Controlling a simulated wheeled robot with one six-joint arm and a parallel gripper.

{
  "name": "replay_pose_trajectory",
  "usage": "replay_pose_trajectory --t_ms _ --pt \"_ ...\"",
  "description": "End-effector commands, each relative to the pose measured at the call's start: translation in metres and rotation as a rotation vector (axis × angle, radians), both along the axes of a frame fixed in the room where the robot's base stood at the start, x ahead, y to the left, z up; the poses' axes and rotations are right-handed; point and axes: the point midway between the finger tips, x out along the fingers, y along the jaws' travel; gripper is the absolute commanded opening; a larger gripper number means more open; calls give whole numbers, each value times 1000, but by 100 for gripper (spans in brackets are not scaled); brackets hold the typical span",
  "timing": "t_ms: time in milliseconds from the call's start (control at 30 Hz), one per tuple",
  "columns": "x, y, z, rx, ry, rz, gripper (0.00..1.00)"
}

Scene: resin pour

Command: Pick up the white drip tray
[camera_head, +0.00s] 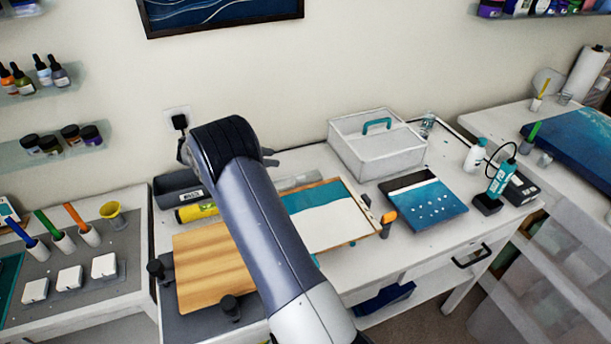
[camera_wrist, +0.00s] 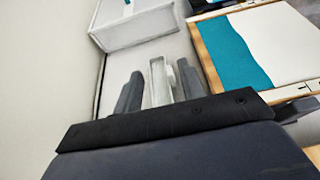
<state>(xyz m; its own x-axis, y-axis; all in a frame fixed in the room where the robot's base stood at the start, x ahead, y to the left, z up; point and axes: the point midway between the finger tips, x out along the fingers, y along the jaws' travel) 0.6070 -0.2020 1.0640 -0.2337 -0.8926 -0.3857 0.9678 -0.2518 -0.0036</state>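My gripper (camera_wrist: 160,86) points along the work table, its dark fingers apart. A pale, translucent narrow piece (camera_wrist: 158,82) shows between them in the wrist view; I cannot tell whether it touches a finger. In the head view my arm hides most of the gripper, and a flat greyish piece (camera_head: 299,181) lies just below the fingers. A white box-shaped container (camera_head: 378,159) with a teal handle stands at the back of the table, beyond and apart from the gripper; it also shows in the wrist view (camera_wrist: 138,29). I cannot tell which white thing is the drip tray.
A wood-framed teal and white panel (camera_head: 327,220) lies right of my arm. A wooden board (camera_head: 208,262) lies left of it, with a yellow tube (camera_head: 196,213) behind. A blue panel (camera_head: 424,198) and teal bottle (camera_head: 501,179) are farther right. The front right tabletop is clear.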

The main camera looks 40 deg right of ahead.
Motion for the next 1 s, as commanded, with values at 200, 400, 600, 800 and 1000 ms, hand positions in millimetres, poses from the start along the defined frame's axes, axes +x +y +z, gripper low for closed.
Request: replay_pose_trajectory --t_ms 200,400,600,800,1000 --pt "0 1 -29 0 0 1 39" --pt "0 1 -56 0 0 1 39" --pt "-1 -1 -78 0 0 0 39" --pt "-8 -27 -86 0 1 -3 39" --pt "-13 -47 -96 -1 2 -1 39"
